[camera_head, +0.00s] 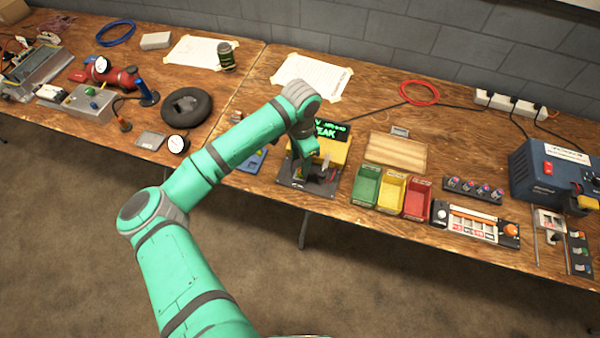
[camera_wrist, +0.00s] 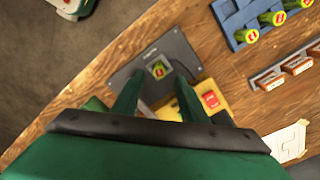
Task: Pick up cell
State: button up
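A green cell (camera_wrist: 158,70) with a red mark on its top stands in the dark grey plate (camera_wrist: 185,52) of the tester, seen in the wrist view. My gripper (camera_wrist: 160,80) is open, its two green fingers apart on either side of the cell in that view. I cannot tell whether the fingertips are level with the cell or above it. In the head view my gripper (camera_head: 312,168) is over the tester, whose yellow body (camera_head: 338,150) carries a green lit display (camera_head: 332,131) partly hidden by my arm.
Green (camera_head: 366,186), yellow (camera_head: 391,190) and red (camera_head: 417,198) bins stand right of the tester. A red button (camera_wrist: 211,99) sits on its yellow part. A wooden board (camera_head: 398,150) lies behind the bins. The table's front edge is close to the tester.

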notch_tip(320, 180, down, 5)
jog(key=shift+r, duration=0.2)
jog(key=shift+c, duration=0.5)
grip_shut()
jog(key=shift+r, duration=0.1)
